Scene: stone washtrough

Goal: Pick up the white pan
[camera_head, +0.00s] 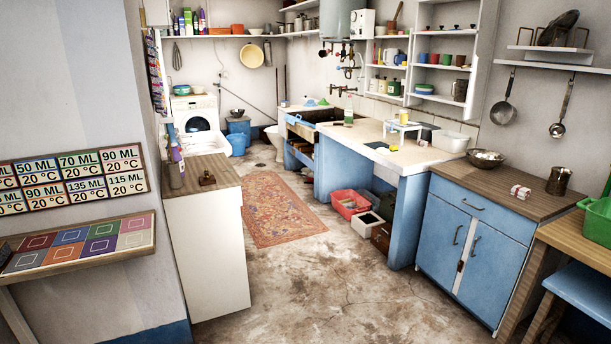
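Neither of my grippers is in view. I cannot tell for sure which thing is the white pan. A white rectangular tub (450,141) stands upright on the right end of the pale worktop (375,141), and its inside is mostly hidden. A round cream-yellow pan or basin (251,56) hangs on the back wall. Nothing holds either of them.
A metal bowl (486,158) and a metal cup (558,181) stand on the blue cabinet's wooden top (510,187). A white low cabinet (208,250) stands left. A red crate (350,204) sits under the worktop. The concrete floor (330,285) is clear in the middle.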

